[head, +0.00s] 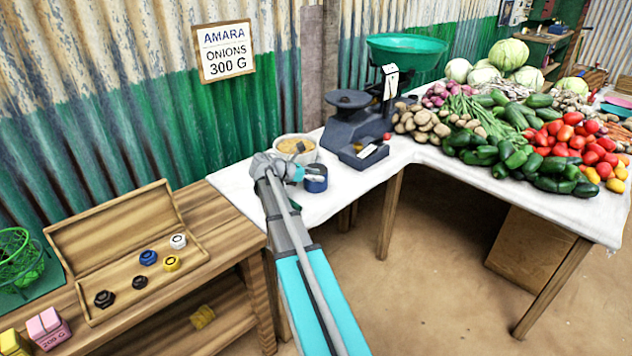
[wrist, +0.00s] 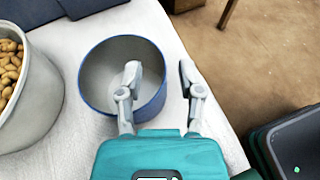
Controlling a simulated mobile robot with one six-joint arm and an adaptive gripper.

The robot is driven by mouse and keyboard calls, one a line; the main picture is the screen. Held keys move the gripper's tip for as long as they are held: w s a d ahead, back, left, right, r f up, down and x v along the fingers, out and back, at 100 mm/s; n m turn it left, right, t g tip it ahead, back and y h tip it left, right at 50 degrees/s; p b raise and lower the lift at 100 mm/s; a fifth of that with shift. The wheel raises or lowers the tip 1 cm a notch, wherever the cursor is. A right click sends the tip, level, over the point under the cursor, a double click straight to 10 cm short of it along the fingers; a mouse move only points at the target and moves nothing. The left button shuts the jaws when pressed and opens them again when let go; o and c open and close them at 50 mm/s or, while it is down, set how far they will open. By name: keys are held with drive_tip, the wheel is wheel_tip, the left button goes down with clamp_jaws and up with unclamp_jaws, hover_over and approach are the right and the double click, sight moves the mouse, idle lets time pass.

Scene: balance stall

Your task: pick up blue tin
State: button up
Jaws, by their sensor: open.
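The blue tin (head: 316,181) stands upright near the front edge of the white-covered table. It also shows in the wrist view (wrist: 92,92), open at the top and seemingly empty. My gripper (wrist: 160,78) is open over its right wall. The left finger is over the tin's opening and the right finger is outside the wall, over the white cloth. In the head view my gripper (head: 297,172) is beside the tin, and my arm hides part of the table.
A pale bowl of nuts or beans (head: 296,140) stands close behind the tin. A dark scale with a green pan (head: 407,48) is behind to the right. Vegetables fill the right table. A wooden tray of weights (head: 190,262) lies at left. The table edge is near the tin.

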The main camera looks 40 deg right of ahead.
clamp_jaws()
idle(0.5)
drive_tip(key=shift+r, duration=0.2)
wheel_tip(320, 180, up, 2)
drive_tip(key=p, duration=0.2)
drive_tip(key=shift+r+p, duration=0.15)
drive_tip(key=shift+p, duration=0.25)
drive_tip(key=s+r+p, duration=1)
drive_tip(key=s, duration=0.4)
drive_tip(key=shift+a+r, duration=0.15)
drive_tip(key=shift+a, duration=0.2)
